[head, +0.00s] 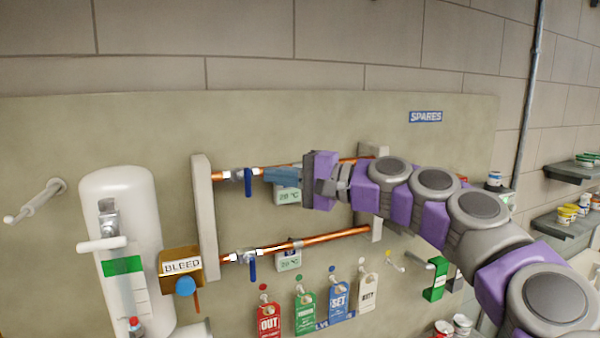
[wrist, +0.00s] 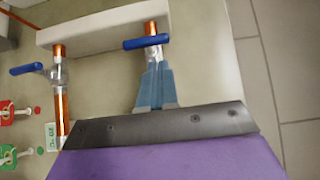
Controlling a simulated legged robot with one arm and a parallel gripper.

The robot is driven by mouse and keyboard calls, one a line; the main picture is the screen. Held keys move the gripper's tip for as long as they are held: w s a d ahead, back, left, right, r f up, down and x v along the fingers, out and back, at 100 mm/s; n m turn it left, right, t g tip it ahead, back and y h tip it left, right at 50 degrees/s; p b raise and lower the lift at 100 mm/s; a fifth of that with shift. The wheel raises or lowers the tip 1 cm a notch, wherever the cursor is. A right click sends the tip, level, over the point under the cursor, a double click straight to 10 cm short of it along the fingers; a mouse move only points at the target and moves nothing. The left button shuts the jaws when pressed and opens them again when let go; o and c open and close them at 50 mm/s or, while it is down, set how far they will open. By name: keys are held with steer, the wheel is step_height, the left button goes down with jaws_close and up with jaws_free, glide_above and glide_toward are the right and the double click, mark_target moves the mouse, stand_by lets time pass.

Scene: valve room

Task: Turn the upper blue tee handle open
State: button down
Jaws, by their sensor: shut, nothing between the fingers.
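The upper blue tee handle (head: 248,182) sits on a metal valve in the upper copper pipe (head: 228,175). It hangs nearly vertical in the head view, crosswise to the pipe. In the wrist view the handle (wrist: 147,42) also lies across the pipe, just past my fingertips. My gripper (head: 268,175) is shut and empty, with its blue-grey fingers pointing along the pipe at the handle from the right. In the wrist view the fingertips (wrist: 156,68) lie over the pipe close to the handle; I cannot tell whether they touch it. My fingers and wrist hide part of the upper pipe.
A lower blue handle (head: 252,268) sits on the lower copper pipe (head: 320,241). A pale upright bracket (head: 205,215) holds the pipes' left ends. A white tank (head: 128,250) and a BLEED box (head: 181,267) stand left. Several coloured tags (head: 338,300) hang below.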

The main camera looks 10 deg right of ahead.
steer(key=shift+s+a+r, duration=0.1)
steer(key=shift+s+a, duration=0.3)
steer(key=shift+a, duration=0.25)
steer(key=shift+a, duration=0.25)
